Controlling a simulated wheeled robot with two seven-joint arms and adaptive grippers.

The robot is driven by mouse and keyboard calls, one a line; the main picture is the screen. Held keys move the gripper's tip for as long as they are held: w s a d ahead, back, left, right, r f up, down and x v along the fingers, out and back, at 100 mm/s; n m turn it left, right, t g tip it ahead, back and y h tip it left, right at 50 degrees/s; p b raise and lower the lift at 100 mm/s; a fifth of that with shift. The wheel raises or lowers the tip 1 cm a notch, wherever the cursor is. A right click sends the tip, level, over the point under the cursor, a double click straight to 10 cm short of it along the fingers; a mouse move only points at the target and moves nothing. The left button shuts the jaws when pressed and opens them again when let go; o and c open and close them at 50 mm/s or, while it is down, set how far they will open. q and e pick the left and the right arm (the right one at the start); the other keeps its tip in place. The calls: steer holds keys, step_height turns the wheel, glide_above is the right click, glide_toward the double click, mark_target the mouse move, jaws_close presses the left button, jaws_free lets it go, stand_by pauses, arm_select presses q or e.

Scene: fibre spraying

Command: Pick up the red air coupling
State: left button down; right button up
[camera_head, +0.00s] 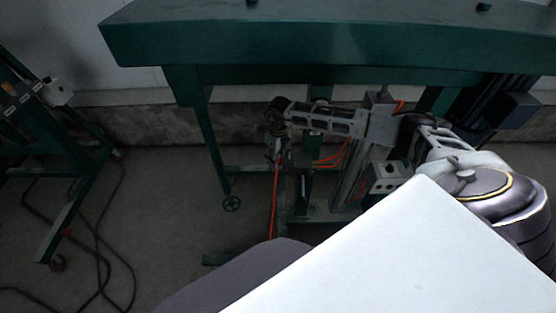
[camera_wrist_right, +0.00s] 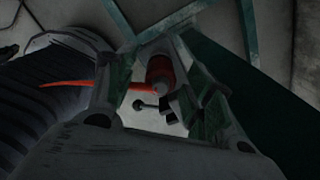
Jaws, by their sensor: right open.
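The red air coupling (camera_wrist_right: 159,72) is a short red cylinder in the right wrist view, between the two fingers of my right gripper (camera_wrist_right: 160,52). A thin red hose (camera_wrist_right: 95,86) runs left from beside it, passing the left finger. My right gripper is open, with one finger on each side of the coupling. I cannot tell whether either finger touches it. In the head view my right gripper (camera_head: 279,150) is small and dark under the green table, pointing down. The coupling cannot be made out there. My left gripper is not in view.
The green table (camera_head: 330,45) spans the top, above my right forearm. Its frame, a grey upright and a grey box (camera_head: 387,176) stand close by. A red hose (camera_head: 274,200) hangs down. At left are a green stand (camera_head: 65,200) and loose black cables on the floor.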

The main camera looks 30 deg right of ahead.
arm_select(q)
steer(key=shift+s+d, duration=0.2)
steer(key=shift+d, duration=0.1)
arm_select(e)
steer(key=shift+f, duration=0.55)
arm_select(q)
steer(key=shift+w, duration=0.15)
arm_select(e)
steer(key=c, duration=1.2)
steer(key=shift+o, duration=0.2)
steer(key=shift+r, duration=0.2)
